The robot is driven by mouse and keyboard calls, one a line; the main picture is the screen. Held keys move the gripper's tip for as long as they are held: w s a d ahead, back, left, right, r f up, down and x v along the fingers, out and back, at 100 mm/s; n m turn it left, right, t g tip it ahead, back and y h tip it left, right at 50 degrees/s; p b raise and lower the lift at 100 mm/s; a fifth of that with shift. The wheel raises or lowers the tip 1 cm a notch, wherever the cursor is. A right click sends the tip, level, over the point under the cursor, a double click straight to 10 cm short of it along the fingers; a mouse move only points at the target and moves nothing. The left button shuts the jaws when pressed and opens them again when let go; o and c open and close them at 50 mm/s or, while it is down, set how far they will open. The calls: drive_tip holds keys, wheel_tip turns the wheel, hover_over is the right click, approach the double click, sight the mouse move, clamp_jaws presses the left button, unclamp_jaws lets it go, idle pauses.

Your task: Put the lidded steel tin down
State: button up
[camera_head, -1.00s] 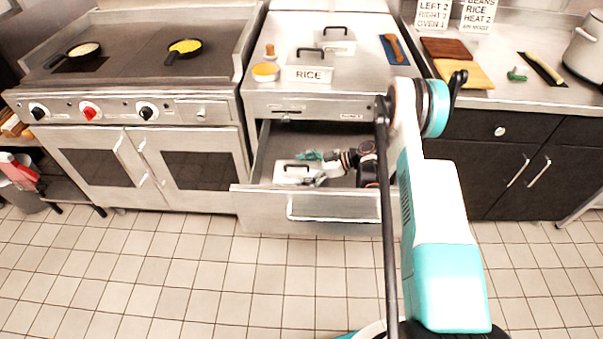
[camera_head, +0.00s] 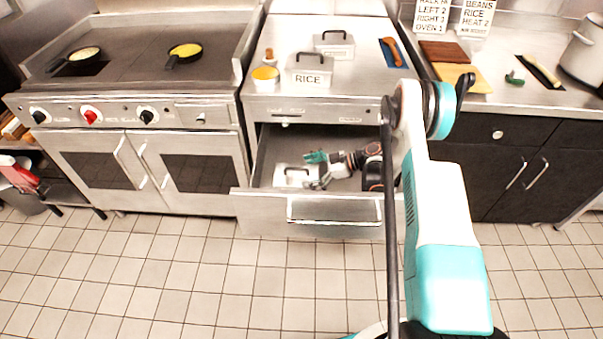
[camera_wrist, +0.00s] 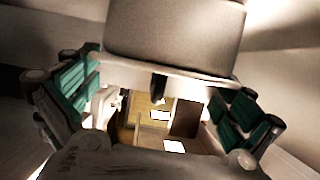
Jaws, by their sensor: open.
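The lidded steel tin (camera_head: 292,178) sits in the open drawer, near its left front, with its dark handle on top. In the wrist view a grey block with a pale rim (camera_wrist: 175,35) fills the top middle; it looks like this tin. My gripper (camera_head: 317,171) is inside the drawer, just right of the tin. In the wrist view my gripper (camera_wrist: 160,108) is open, its green-padded fingers wide apart on either side. I see no finger pressed on the tin. The tin's underside and its contact with the drawer floor are hidden.
The drawer (camera_head: 262,206) stands pulled out, its walls close around my gripper. On the counter above are a RICE tin (camera_head: 308,79), another lidded tin (camera_head: 333,45) and a small yellow-topped tub (camera_head: 265,78). A griddle with two pans is at left, and a cutting board (camera_head: 462,77) at right.

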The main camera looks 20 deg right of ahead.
drive_tip(key=p+v, duration=0.3)
drive_tip(key=v, duration=0.6)
drive_tip(key=shift+d+r, duration=0.2)
drive_tip(key=shift+d, duration=0.1)
